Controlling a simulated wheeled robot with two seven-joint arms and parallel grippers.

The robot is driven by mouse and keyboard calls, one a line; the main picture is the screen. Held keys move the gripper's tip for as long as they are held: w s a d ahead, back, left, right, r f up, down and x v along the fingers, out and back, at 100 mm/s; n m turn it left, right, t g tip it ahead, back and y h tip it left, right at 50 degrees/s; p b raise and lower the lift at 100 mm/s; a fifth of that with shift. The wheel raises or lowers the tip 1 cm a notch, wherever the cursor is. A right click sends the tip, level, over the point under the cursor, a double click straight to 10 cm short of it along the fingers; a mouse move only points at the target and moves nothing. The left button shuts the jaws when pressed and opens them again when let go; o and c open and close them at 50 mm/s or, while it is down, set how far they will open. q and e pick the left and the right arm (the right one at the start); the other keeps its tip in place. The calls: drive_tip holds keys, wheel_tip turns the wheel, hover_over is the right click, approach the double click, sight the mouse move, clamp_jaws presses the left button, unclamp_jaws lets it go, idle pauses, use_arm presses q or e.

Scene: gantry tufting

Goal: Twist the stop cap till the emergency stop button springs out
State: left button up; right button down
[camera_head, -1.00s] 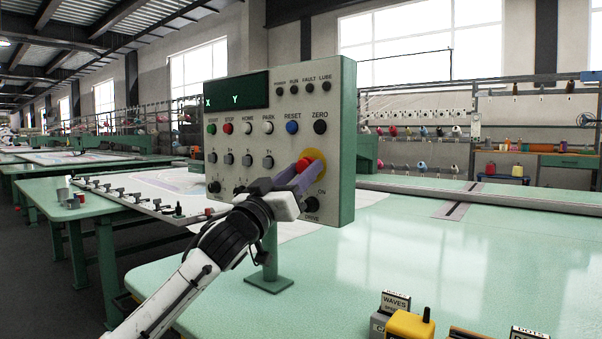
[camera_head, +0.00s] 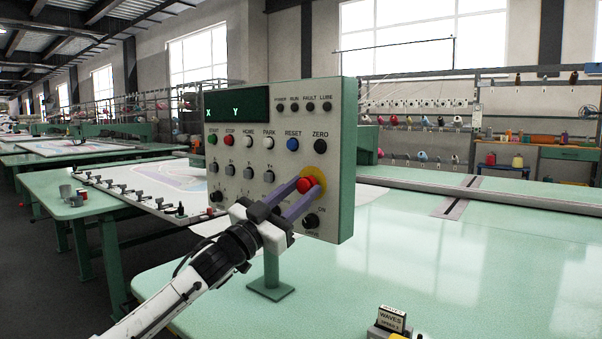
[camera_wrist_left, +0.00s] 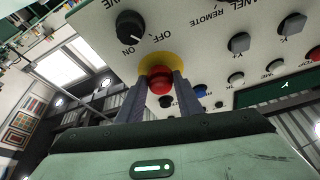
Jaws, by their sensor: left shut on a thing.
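The emergency stop button's red cap (camera_head: 306,184) sits on a yellow disc (camera_head: 319,174) at the right side of the control panel (camera_head: 262,165). My left gripper (camera_head: 300,190) reaches up from the lower left, its two fingers on either side of the red cap and shut on it. In the left wrist view the red cap (camera_wrist_left: 160,83) shows between the two fingers, in front of the yellow disc (camera_wrist_left: 160,64). Whether the button is in or out I cannot tell. My right gripper is not in view.
A black drive knob (camera_head: 311,221) sits just below the gripper, and a zero button (camera_head: 320,146) above it. The panel stands on a green post (camera_head: 271,285) on the pale green table (camera_head: 430,270). A WAVES block (camera_head: 391,319) lies at the front.

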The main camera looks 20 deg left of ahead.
use_arm(q)
drive_tip(key=m+p, duration=0.1)
drive_tip(key=m+g+h+p, duration=0.1)
drive_tip(key=m, duration=0.1)
drive_tip(key=shift+a+r+p, duration=0.15)
drive_tip(key=shift+r+p, duration=0.1)
drive_tip(key=shift+p, duration=0.05)
drive_tip(key=shift+f+m+g+h+p, duration=0.15)
drive_tip(key=shift+m+g+h+p, duration=0.15)
drive_tip(key=shift+m+h+p, duration=0.45)
drive_tip(key=shift+m+y, duration=0.25)
drive_tip(key=shift+f, duration=0.1)
drive_tip(key=o, duration=0.9)
drive_tip(key=shift+o, duration=0.7)
